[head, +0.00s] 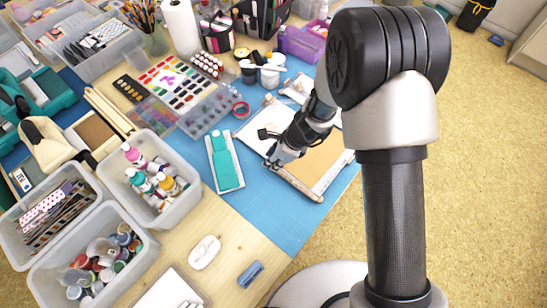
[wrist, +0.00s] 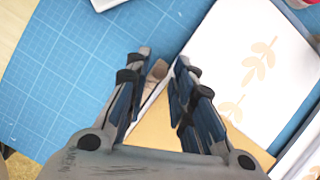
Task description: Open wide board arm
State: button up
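The wide board (head: 318,162) lies at the right edge of the blue mat, with a tan surface and a pale sheet. A brown wooden bar (head: 300,187) runs along its near-left edge; I take it to be the arm. In the wrist view the pale sheet (wrist: 262,62) carries a tan leaf print. My gripper (head: 271,161) is low over the board's left corner, at the bar's end. In the wrist view my gripper (wrist: 163,62) has its fingers apart, with a brown wooden end (wrist: 157,70) between them. I cannot tell whether they touch it.
A teal-and-white flat item (head: 226,160) lies left of my gripper. Clear bins (head: 150,190) with bottles and jars stand further left. Paint palettes and small cups (head: 270,76) are behind. The blue mat (head: 275,222) is free in front of the board.

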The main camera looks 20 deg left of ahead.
grip_shut()
